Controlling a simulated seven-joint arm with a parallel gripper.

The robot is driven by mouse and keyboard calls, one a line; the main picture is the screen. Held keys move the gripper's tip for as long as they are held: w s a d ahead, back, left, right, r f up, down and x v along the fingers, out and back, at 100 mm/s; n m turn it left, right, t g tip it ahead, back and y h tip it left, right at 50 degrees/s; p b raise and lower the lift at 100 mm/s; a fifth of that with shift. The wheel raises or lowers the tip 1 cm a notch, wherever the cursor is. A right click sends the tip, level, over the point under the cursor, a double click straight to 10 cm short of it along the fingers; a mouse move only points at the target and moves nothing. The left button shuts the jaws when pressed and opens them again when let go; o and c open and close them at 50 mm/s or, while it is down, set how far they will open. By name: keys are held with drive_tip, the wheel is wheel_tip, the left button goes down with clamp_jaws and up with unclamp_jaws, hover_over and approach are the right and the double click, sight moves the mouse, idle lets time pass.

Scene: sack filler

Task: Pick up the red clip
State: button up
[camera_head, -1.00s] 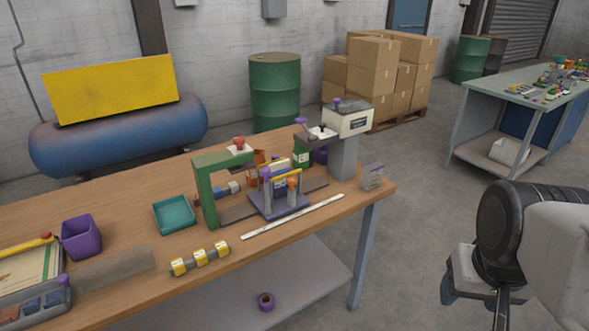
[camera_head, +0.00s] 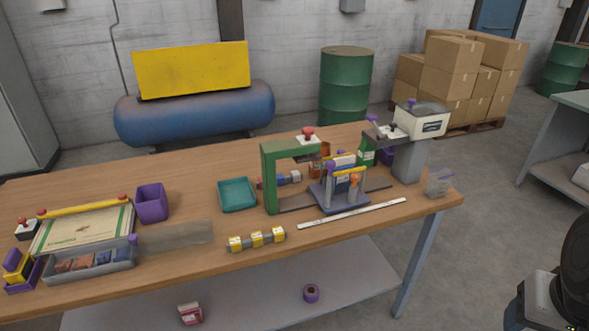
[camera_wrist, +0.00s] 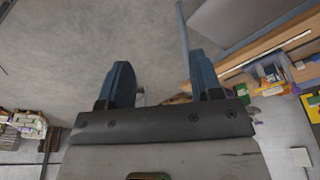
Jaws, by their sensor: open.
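I cannot make out a thing that is surely the red clip. Small red or orange parts show in the head view: a red knob (camera_head: 308,132) on top of the green frame (camera_head: 268,180), an orange piece (camera_head: 355,181) on the small blue-grey stand (camera_head: 328,197), and red ends on the yellow bar (camera_head: 84,206) above the sack. My gripper (camera_wrist: 162,82) shows in the wrist view with two blue fingers wide apart and nothing between them. It is off the right end of the workbench, over the floor. In the head view only part of my arm shows, lower right.
The wooden workbench (camera_head: 205,262) also holds a purple bin (camera_head: 151,203), a teal tray (camera_head: 237,195), a grey tray of packets (camera_head: 90,264), a yellow-banded rod (camera_head: 257,239), a white ruler (camera_head: 352,213) and a grey dispenser (camera_head: 410,160).

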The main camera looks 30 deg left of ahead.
drive_tip(key=shift+o, duration=0.7)
